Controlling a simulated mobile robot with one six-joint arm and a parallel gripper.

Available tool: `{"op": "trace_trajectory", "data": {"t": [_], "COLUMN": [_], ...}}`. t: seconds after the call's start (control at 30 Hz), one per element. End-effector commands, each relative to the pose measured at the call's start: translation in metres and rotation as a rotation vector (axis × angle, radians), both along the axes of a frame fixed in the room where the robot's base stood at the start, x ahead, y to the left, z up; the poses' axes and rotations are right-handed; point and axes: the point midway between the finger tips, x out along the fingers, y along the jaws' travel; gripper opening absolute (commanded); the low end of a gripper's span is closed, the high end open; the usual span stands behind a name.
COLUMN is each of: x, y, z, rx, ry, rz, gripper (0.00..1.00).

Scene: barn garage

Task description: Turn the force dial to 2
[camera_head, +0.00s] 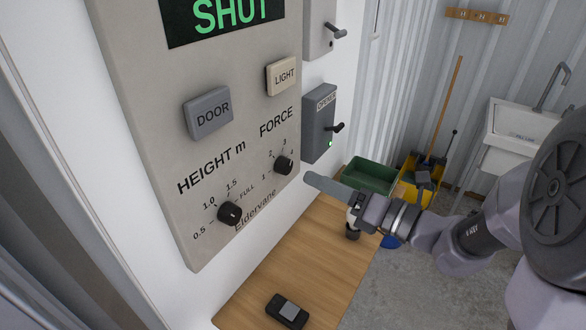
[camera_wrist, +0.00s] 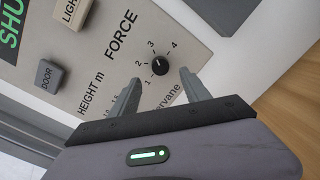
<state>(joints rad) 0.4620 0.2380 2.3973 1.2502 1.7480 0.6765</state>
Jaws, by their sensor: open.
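The force dial is a small black round knob on the beige control panel (camera_head: 150,90). It shows in the head view (camera_head: 284,165) and in the wrist view (camera_wrist: 160,66), with numbers 1 to 4 around it. A pale mark is on the knob, but I cannot tell surely which number it points to. My gripper (camera_head: 312,180) is open and empty, to the right of the dial in the head view, apart from the panel. In the wrist view my gripper's fingertips (camera_wrist: 161,75) appear on either side of the dial, with no contact visible.
The height dial (camera_head: 229,212), door button (camera_head: 208,113) and light button (camera_head: 281,76) are on the same panel. A grey opener box (camera_head: 319,122) is beside it. A wooden surface (camera_head: 320,255) below holds a dark device (camera_head: 287,311). A green bin (camera_head: 371,175) stands behind my gripper.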

Motion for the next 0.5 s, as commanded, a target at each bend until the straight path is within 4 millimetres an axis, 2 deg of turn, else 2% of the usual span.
{"op": "trace_trajectory", "data": {"t": [0.03, 0.2, 0.3, 0.5], "x": [0.009, 0.035, 0.044, 0.050], "y": [0.014, 0.043, 0.052, 0.059], "z": [-0.002, -0.002, -0.001, 0.000], "rx": [-0.002, -0.002, -0.003, -0.003], "ry": [-0.002, -0.001, -0.002, -0.002], "rz": [0.008, 0.005, 0.003, 0.001], "gripper": [0.55, 0.55, 0.55, 0.55]}}
